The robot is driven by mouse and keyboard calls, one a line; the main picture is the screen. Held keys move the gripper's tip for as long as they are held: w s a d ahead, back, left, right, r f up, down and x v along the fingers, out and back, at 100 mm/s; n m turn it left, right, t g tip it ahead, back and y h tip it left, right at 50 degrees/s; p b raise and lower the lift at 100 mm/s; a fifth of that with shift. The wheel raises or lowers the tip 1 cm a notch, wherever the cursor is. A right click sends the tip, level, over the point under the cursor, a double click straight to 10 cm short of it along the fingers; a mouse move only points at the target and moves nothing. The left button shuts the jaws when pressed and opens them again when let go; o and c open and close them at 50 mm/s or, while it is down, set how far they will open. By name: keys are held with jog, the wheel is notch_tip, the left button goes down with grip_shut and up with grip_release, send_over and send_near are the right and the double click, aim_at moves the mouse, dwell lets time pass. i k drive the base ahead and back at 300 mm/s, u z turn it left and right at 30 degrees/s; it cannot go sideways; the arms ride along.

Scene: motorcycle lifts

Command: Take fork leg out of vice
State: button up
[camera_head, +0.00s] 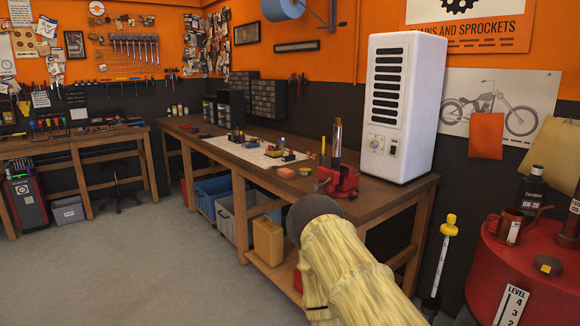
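The fork leg (337,143) stands upright in the red vice (341,184) near the front edge of the long wooden bench. My arm, in a pale yellow cover, reaches up from the bottom of the view. Its dark rounded end lies just below and left of the vice in the picture. My gripper's fingers do not show. I cannot tell how far the arm is from the vice.
A tall white heater (402,105) stands on the bench right of the vice. Small parts lie on a pale mat (240,152) to the left. A yellow can (268,241) and bins stand below. A red drum (520,270) is at right. Floor at left is clear.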

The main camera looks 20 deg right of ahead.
aim_at(335, 162)
jog(key=u, duration=0.85)
jog(key=i, duration=2.2)
jog(key=z, duration=1.1)
jog(key=i, duration=0.8)
jog(key=z, duration=0.9)
